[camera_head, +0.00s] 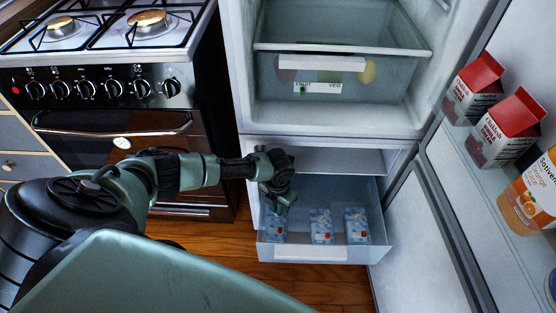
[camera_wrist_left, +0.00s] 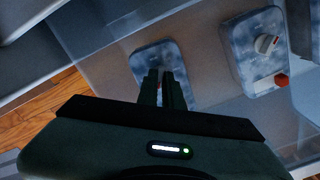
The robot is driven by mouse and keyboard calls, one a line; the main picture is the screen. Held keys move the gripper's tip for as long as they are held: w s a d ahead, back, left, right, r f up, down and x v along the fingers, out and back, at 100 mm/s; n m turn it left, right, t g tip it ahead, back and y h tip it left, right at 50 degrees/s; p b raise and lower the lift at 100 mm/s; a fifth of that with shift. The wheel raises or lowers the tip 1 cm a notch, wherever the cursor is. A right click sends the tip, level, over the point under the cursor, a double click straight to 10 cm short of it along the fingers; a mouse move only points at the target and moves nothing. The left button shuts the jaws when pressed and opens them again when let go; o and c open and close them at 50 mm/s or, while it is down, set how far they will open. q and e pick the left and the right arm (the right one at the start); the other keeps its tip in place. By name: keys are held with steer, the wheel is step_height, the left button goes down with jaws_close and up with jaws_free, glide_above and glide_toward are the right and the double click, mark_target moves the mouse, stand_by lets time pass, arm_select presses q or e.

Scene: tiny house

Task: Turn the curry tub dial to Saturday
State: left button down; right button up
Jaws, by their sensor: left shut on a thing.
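Three frosty blue-white tubs stand in the pulled-out freezer drawer (camera_head: 375,237): a left tub (camera_head: 273,232), a middle tub (camera_head: 321,227) and a right tub (camera_head: 357,226). My left gripper (camera_head: 280,204) reaches down over the left tub. In the left wrist view its fingers (camera_wrist_left: 163,77) are shut at the face of one tub (camera_wrist_left: 152,58), on its dial, which they hide. Labels and day marks are too small to read. My right gripper is out of view.
A fruit and veg drawer (camera_head: 340,75) is above. The stove (camera_head: 115,100) stands at the left.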

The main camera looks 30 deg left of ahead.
arm_select(q)
steer(key=shift+m, duration=1.2)
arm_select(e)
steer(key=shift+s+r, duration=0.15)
arm_select(q)
steer(key=shift+b, duration=0.3)
steer(key=c, duration=1.6)
jaws_free()
steer(key=shift+o, duration=0.2)
